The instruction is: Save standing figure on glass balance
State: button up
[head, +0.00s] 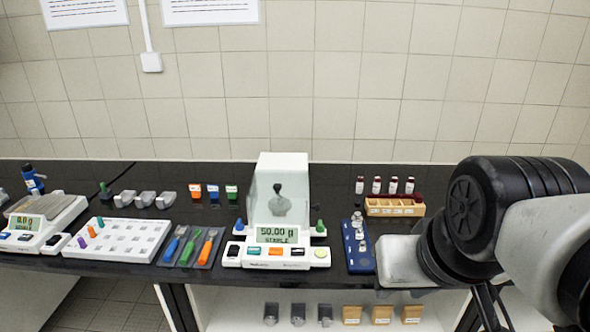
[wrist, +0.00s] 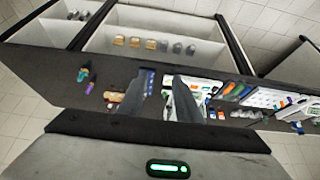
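The glass balance (head: 275,258) stands at the middle of the bench with a glass-sided chamber above its front panel. Its display (head: 277,234) reads 50.00 with a unit, and "STABLE" beneath. A grey, flask-like shape with a dark top (head: 278,203) shows inside the chamber. A row of coloured keys lies below the display, including an orange key (head: 276,251) and a round yellow key (head: 321,253). The balance also shows, tilted, in the wrist view (wrist: 205,86). My gripper (wrist: 163,76) is open and empty in the wrist view, fingers apart; in the head view its fingertips are not clear.
A second balance (head: 40,222) stands at far left, showing 0.0. A white rack (head: 120,238), coloured-handled tools (head: 187,247), a blue vial tray (head: 357,262) and a wooden vial rack (head: 395,209) flank the glass balance. A tiled wall bounds the back.

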grip_shut()
dwell(1.6)
